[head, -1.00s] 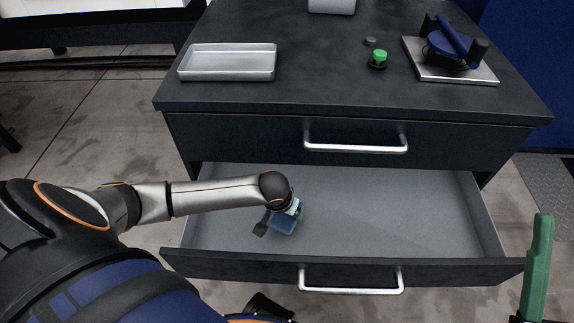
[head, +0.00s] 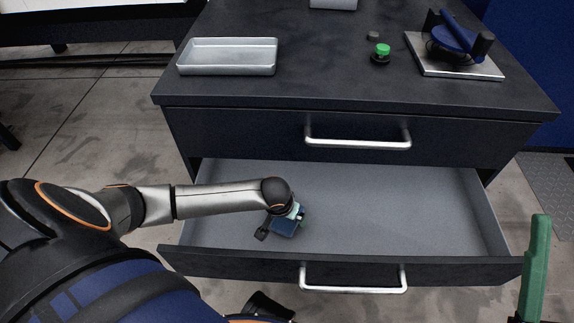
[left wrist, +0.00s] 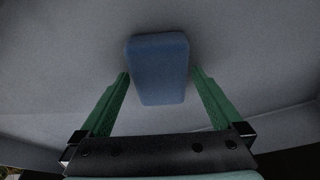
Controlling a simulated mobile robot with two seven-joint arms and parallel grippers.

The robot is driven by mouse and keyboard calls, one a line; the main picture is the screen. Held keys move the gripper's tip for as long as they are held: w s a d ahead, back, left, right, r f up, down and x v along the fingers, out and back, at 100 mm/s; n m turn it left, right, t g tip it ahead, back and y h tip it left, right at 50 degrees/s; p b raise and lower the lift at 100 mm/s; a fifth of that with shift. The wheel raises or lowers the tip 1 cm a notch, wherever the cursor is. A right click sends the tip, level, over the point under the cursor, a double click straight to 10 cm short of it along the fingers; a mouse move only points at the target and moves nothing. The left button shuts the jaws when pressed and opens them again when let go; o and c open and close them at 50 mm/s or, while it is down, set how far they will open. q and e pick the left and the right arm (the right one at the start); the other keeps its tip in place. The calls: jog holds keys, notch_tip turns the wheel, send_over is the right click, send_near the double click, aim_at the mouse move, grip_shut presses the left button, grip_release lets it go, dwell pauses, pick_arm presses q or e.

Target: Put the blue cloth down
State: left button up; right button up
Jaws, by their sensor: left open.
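The blue cloth (head: 286,229) is a small folded pad inside the open lower drawer (head: 400,205), left of its middle. In the left wrist view the cloth (left wrist: 158,80) lies against the grey drawer floor, between and just beyond the green fingertips. My left gripper (left wrist: 160,74) is open, with a narrow gap visible on each side of the cloth. In the head view my left gripper (head: 295,214) reaches down into the drawer and partly hides the cloth. One green finger of my right gripper (head: 538,265) shows at the right edge; its other finger is hard to make out.
The shut upper drawer (head: 250,135) is above. On the dark top are a metal tray (head: 228,57), a green button (head: 381,53) and a blue device on a plate (head: 455,50). The drawer's front panel (head: 230,265) stands before my arm. The drawer's right side is empty.

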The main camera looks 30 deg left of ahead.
pick_arm(q)
jog(key=shift+r, duration=0.2)
jog(key=a+p+v, duration=0.1)
jog(key=p+v, duration=0.5)
jog(key=v, duration=0.6)
jog(key=w+d+r+m+t+h, duration=0.2)
jog(key=d+r+m+t+h, duration=0.15)
jog(key=d+r, duration=0.45)
jog(key=w+d+r+m+t+h, duration=0.2)
jog(key=d+r+t+h, duration=0.3)
jog(key=d+r, duration=0.35)
jog(key=s+a+r+m+t+h, duration=0.1)
jog(key=s+r+m+t+h, duration=0.2)
jog(key=r, duration=0.9)
jog(key=s+a+r+m+t+h, duration=0.2)
jog(key=s+r+m+t+h, duration=0.2)
jog(key=r, duration=0.9)
jog(key=s+m+t, duration=0.2)
jog(key=s+t, duration=0.1)
jog(key=s, duration=0.1)
pick_arm(e)
notch_tip(320, 180, up, 6)
jog(key=shift+d+r+n, duration=0.25)
jog(key=shift+d+n, duration=0.05)
jog(key=shift+n, duration=0.1)
pick_arm(q)
jog(key=shift+a+r+t, duration=0.1)
jog(key=shift+a+t, duration=0.05)
jog(key=shift+t, duration=0.1)
